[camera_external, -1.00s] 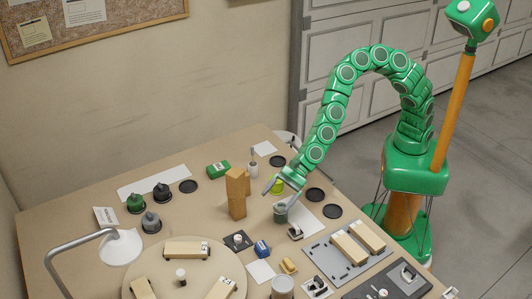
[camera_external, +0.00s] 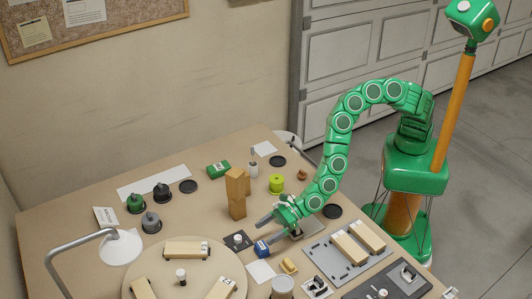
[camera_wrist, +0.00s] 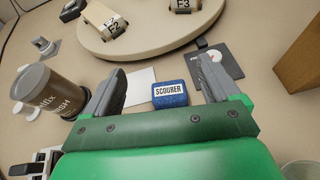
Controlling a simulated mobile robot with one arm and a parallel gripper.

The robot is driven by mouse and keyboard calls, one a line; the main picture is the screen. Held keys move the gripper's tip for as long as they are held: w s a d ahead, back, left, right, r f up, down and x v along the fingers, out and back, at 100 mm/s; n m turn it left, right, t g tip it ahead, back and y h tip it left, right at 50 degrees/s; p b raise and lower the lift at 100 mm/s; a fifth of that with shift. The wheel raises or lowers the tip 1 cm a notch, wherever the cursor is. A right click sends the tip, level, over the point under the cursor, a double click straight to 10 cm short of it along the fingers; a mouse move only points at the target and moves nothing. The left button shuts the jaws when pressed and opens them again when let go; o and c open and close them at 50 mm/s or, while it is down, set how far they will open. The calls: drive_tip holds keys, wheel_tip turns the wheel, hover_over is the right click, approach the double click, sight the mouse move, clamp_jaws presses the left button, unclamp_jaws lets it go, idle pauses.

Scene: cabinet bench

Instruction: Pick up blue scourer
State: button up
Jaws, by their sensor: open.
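The blue scourer (camera_external: 261,248) is a small blue block with a white label on top, lying on the bench left of the middle of my sheet-metal neighbours. In the wrist view the scourer (camera_wrist: 170,94) lies between and a little beyond the fingers, its label reading "SCOURER". My gripper (camera_external: 266,233) is open and empty, low over the bench, its fingers pointing left toward the scourer. The gripper's two grey fingers (camera_wrist: 160,88) are spread wide in the wrist view, one to each side of the scourer, with no visible contact.
A white card (camera_wrist: 139,86) lies beside the scourer. A dark square plate with a white knob (camera_external: 238,241) is close on the other side. Wooden blocks (camera_external: 236,195) stand behind. A brown jar (camera_wrist: 45,91) stands left in the wrist view, and a round turntable (camera_wrist: 150,35) lies beyond.

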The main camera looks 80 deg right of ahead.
sight(262, 243)
drive_tip(key=shift+s+f, duration=0.1)
drive_tip(key=shift+f, duration=2.1)
drive_tip(key=shift+w+a+f, duration=0.1)
drive_tip(key=shift+w+f, duration=0.1)
drive_tip(key=shift+f, duration=0.3)
drive_tip(key=shift+w+a+f, duration=0.1)
drive_tip(key=shift+w+f, duration=0.05)
drive_tip(key=shift+f, duration=0.35)
drive_tip(key=shift+x, duration=1.05)
drive_tip(key=c, duration=1.1)
drive_tip(key=shift+o, duration=0.2)
drive_tip(key=shift+r, duration=0.1)
